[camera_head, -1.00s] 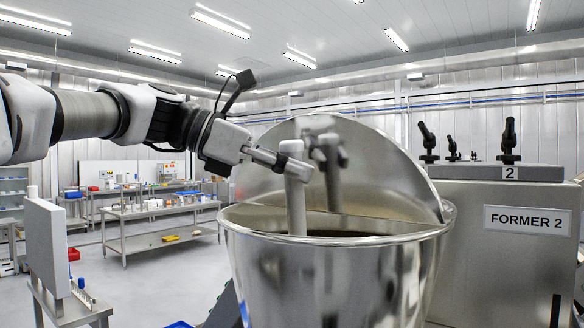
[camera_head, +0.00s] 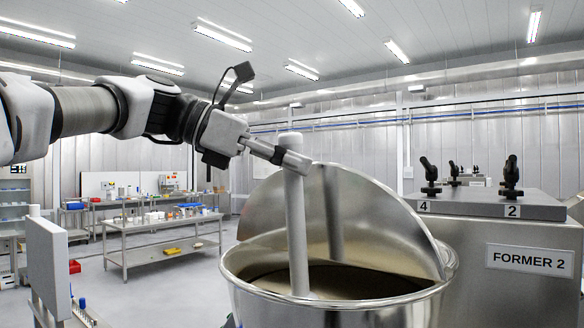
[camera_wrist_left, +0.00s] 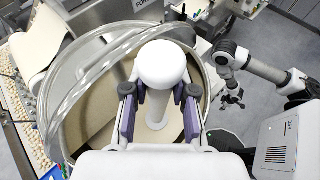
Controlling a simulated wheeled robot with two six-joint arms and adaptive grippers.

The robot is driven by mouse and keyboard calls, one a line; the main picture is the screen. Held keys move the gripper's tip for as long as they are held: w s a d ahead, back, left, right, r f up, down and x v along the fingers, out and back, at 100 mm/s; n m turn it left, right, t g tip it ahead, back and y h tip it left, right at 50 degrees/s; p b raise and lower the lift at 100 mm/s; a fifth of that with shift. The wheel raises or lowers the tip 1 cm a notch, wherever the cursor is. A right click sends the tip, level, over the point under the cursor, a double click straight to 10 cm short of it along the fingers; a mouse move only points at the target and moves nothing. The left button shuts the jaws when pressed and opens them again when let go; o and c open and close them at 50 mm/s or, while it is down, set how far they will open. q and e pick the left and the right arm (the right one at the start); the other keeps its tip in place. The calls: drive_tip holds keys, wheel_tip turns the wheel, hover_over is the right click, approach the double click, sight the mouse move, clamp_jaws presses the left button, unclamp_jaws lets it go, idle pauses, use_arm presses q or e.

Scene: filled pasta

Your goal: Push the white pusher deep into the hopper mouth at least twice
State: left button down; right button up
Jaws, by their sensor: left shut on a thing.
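The white pusher (camera_head: 296,225) stands nearly upright in the hopper mouth. My left gripper (camera_head: 283,156) is shut on the upper part of its shaft, just below the top. In the left wrist view the round white head of the pusher (camera_wrist_left: 162,65) sits between the two fingers (camera_wrist_left: 160,108). The steel hopper (camera_head: 340,313) has a wide round mouth with a raised curved guard behind it. My right gripper (camera_wrist_left: 232,98) hangs open and empty beside the hopper.
The FORMER 2 machine (camera_head: 530,260) stands right of the hopper, with dark knobs on top. A steel table (camera_head: 165,240) with small items is at the back left. A grey panel (camera_head: 47,270) stands at near left. A conveyor with small pieces (camera_wrist_left: 15,120) runs left in the wrist view.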

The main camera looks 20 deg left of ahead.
sight(294, 221)
use_arm(q)
drive_tip(key=shift+s+r, duration=0.1)
drive_tip(key=shift+r, duration=0.25)
drive_tip(key=shift+f, duration=0.15)
drive_tip(key=shift+f+b, duration=0.8)
drive_tip(key=f+b, duration=0.1)
drive_tip(key=f, duration=0.1)
drive_tip(key=f+b, duration=0.2)
drive_tip(key=f, duration=0.1)
drive_tip(key=w+f+b, duration=0.1)
drive_tip(key=f+b, duration=0.1)
drive_tip(key=shift+d+f, duration=0.1)
drive_tip(key=shift+f, duration=0.25)
